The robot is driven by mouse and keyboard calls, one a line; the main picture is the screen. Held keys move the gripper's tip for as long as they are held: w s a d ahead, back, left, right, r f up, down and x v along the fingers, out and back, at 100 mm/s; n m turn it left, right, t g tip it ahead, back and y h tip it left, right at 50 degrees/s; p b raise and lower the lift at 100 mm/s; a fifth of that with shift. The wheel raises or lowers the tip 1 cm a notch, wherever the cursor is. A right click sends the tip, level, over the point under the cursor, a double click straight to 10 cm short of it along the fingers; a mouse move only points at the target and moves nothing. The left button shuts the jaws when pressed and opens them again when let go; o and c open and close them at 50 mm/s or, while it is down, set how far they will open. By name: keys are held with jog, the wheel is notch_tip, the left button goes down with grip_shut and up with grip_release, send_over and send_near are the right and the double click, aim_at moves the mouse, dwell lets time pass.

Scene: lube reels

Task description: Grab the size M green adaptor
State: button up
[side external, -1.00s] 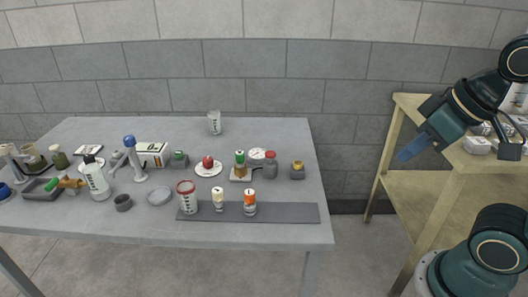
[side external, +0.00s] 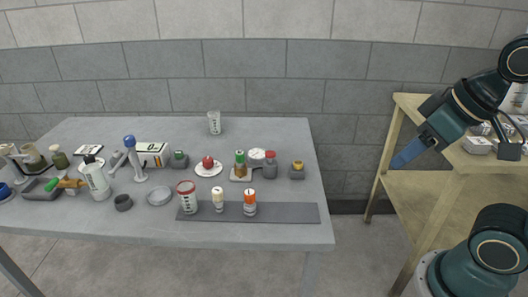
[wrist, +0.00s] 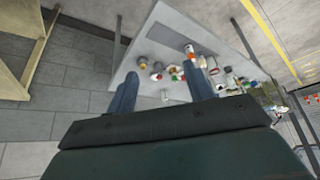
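Several green-topped parts stand on the grey table (side external: 270,130). One is a green cap on a brown-orange piece (side external: 240,170) on a small tan plate. Another is a green piece (side external: 179,154) on a dark grey block. Size marks are too small to read, so I cannot tell which is the M adaptor. My gripper (side external: 396,164) hangs in the air right of the table, far from all of these. In the wrist view its two blue fingers (wrist: 163,82) stand apart with nothing between them.
A dark mat (side external: 285,213) lies along the front edge, with a red-lidded cup (side external: 187,199), a white-topped bottle (side external: 218,201) and an orange-capped bottle (side external: 249,204). A red-topped grey jar (side external: 270,166) stands close beside the brown-orange piece. A wooden bench (side external: 425,185) stands at the right.

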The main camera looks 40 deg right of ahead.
jog(key=w+a+r+m+y, duration=0.1)
jog(key=w+r+m, duration=0.2)
jog(key=w, duration=0.3)
jog(key=w+a+r+m, duration=0.1)
jog(key=w+r+m, duration=0.15)
jog(key=w, duration=0.35)
jog(key=m+g+y, duration=0.3)
jog(key=m, duration=1.6)
send_over(243, 152)
jog(key=s+d, duration=0.2)
jog(key=d, duration=0.2)
notch_tip(243, 152, down, 17)
jog(key=shift+s+n, duration=0.2)
jog(key=shift+n, duration=0.05)
jog(key=shift+f, duration=0.1)
jog(key=shift+x, duration=4.2)
